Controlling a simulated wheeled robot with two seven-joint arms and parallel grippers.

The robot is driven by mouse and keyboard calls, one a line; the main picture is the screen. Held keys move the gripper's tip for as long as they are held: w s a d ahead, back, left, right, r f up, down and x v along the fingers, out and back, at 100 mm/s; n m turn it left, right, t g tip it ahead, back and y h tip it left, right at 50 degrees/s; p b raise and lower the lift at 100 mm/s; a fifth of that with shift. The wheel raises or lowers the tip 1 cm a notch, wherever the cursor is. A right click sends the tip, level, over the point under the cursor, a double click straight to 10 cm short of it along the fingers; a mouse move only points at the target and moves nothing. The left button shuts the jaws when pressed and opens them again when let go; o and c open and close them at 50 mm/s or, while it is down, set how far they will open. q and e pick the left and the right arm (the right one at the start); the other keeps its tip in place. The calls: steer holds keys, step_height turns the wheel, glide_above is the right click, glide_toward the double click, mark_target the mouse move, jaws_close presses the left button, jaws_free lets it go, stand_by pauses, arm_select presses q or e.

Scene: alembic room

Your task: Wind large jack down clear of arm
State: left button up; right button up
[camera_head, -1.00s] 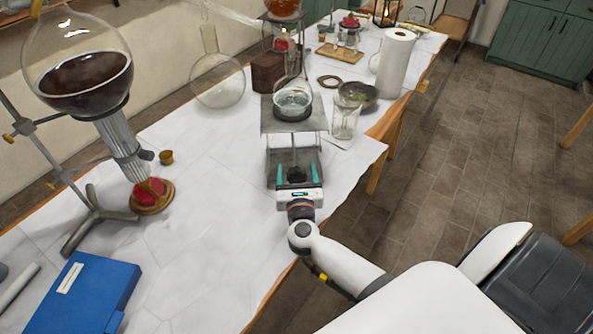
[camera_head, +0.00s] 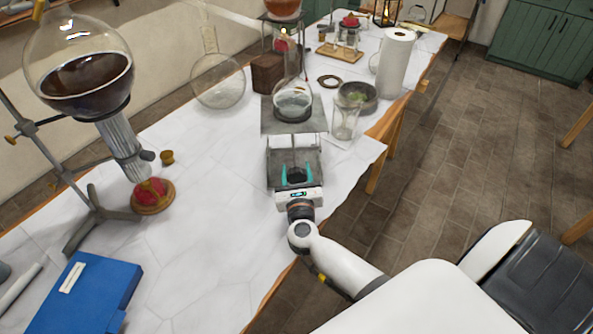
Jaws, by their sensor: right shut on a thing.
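The large jack (camera_head: 271,122) stands near the table's right edge, its grey top plate raised above its base (camera_head: 275,158). A round glass flask (camera_head: 293,104) with clear liquid sits on the plate. My right gripper (camera_head: 297,175), with teal fingers, reaches in from the front and is shut on the dark knob (camera_head: 297,173) at the jack's near side. A glass arm (camera_head: 235,12) slopes in at the top, towards the flask's neck. Whether the neck and arm touch is too small to tell. My left gripper is out of view.
A glass beaker (camera_head: 345,122) and a grey bowl (camera_head: 358,97) stand close right of the jack. A brown block (camera_head: 268,75) is behind it.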

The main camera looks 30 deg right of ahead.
steer(key=n+p, duration=0.2)
steer(key=n, duration=0.1)
steer(key=shift+r, duration=0.1)
steer(key=n+p, duration=0.2)
steer(key=n, duration=0.3)
steer(key=n+p, duration=0.2)
steer(key=n, duration=0.2)
steer(key=n+p, duration=0.2)
steer(key=n, duration=0.2)
steer(key=n+p, duration=0.2)
steer(key=n, duration=0.2)
steer(key=shift+n, duration=0.3)
steer(key=n+p, duration=0.1)
steer(key=n, duration=0.2)
steer(key=shift+n, duration=0.3)
steer(key=n+p, duration=0.1)
steer(key=n, duration=0.2)
steer(key=shift+n, duration=0.3)
steer(key=shift+n+p, duration=0.35)
steer(key=shift+n, duration=1.35)
